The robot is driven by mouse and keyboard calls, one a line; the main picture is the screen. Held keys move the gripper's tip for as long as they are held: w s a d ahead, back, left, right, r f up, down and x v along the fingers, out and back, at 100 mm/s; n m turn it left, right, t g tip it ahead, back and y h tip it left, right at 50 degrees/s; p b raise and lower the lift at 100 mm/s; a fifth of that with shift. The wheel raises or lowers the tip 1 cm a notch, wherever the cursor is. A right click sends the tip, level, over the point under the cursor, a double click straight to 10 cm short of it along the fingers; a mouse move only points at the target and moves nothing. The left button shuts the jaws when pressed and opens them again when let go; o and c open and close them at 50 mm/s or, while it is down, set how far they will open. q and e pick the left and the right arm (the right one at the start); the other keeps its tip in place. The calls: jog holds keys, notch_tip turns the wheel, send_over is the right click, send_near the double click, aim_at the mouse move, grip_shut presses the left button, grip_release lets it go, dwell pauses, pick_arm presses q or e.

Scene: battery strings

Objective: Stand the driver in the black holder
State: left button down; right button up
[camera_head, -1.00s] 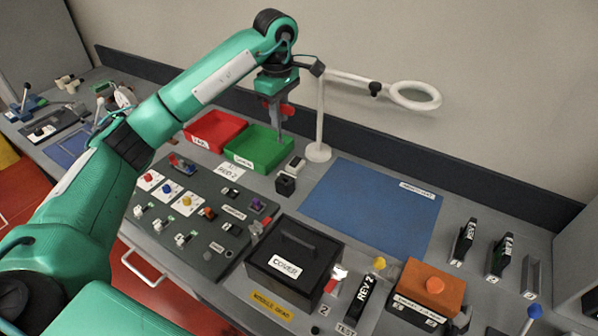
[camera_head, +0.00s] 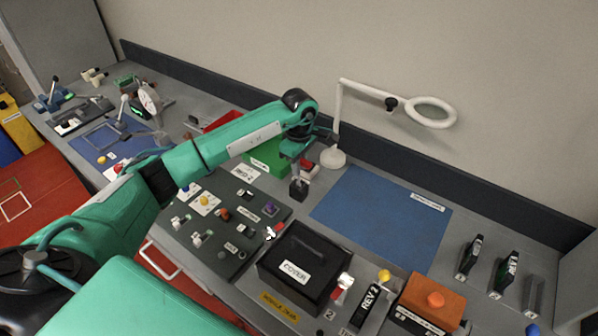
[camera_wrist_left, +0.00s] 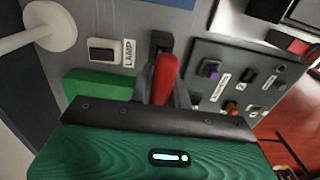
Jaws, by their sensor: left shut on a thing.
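My left gripper (camera_head: 300,163) is shut on the driver, right above the black holder (camera_head: 299,188). The driver's red handle (camera_head: 310,165) shows beside the fingers. In the left wrist view the red handle (camera_wrist_left: 164,78) sits between the fingers and points toward the black holder (camera_wrist_left: 160,42), which it partly covers. The holder is a small black block on the grey bench. The driver's lower end is close to the holder's top; I cannot tell whether it is inside. My right gripper is out of view.
The white lamp base (camera_head: 333,157) stands just behind the gripper. A green bin (camera_head: 267,157) is to the left, the blue mat (camera_head: 385,215) to the right, and the black COVER box (camera_head: 303,268) in front. The control panel (camera_head: 240,225) lies front left.

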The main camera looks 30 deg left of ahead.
aim_at(299, 183)
pick_arm(q)
notch_tip(299, 183, down, 4)
jog(key=shift+f+p, duration=0.2)
jog(key=shift+p, duration=0.5)
jog(key=shift+f, duration=0.1)
jog(key=c, duration=1.3)
grip_release()
jog(key=shift+r, duration=0.25)
notch_tip(299, 183, up, 10)
jog(key=b, duration=0.4)
jog(key=shift+r+b, duration=0.15)
jog(key=shift+b, duration=0.15)
jog(key=shift+r, duration=0.75)
